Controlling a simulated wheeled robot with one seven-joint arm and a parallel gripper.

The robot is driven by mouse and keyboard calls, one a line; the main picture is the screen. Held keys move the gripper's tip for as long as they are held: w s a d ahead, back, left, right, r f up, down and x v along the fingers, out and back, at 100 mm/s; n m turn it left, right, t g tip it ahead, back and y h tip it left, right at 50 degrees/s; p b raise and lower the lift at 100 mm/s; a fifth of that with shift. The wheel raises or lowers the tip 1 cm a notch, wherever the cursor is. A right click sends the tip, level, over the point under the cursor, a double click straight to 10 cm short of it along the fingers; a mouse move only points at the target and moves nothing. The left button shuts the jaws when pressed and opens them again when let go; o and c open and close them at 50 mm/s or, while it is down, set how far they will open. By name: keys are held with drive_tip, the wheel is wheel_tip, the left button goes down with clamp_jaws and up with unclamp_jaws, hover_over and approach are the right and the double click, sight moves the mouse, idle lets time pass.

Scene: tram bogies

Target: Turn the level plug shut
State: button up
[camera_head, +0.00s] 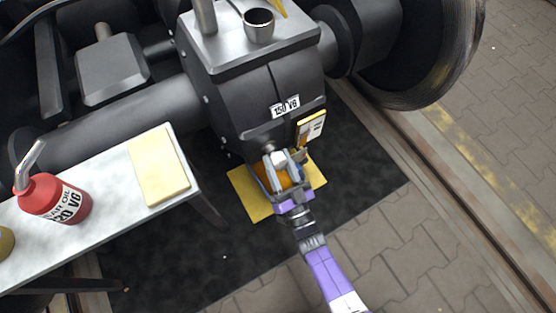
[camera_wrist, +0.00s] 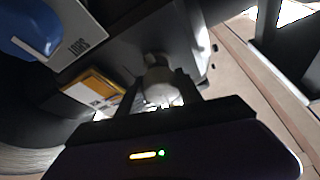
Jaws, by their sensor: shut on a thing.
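The dark gearbox (camera_head: 262,103) carries a "150 VG" label and stands at the centre of the head view. The level plug (camera_wrist: 158,72) is a pale, rounded piece on the gearbox's dark face in the wrist view. My gripper (camera_wrist: 160,85) has one finger on each side of it and is shut on it. In the head view my gripper (camera_head: 279,160) is at the lower front of the gearbox, and its fingers largely hide the plug. I cannot tell the plug's thread depth.
A yellow-framed tag (camera_head: 311,126) hangs close right of my gripper. A yellow pad (camera_head: 249,194) lies below on the black mat (camera_head: 365,180). The bench (camera_head: 110,205) at left bears a red oil can (camera_head: 50,198) and a pale yellow block (camera_head: 159,167). A metal cup (camera_head: 259,27) tops the gearbox.

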idle(0.3)
drive_tip(key=o, duration=1.4)
drive_tip(key=shift+c, duration=0.2)
drive_tip(key=v, duration=0.7)
drive_tip(key=shift+s+d+p, duration=0.15)
drive_tip(key=shift+s+p, duration=0.2)
drive_tip(key=shift+p, duration=0.1)
drive_tip(key=shift+f, duration=0.1)
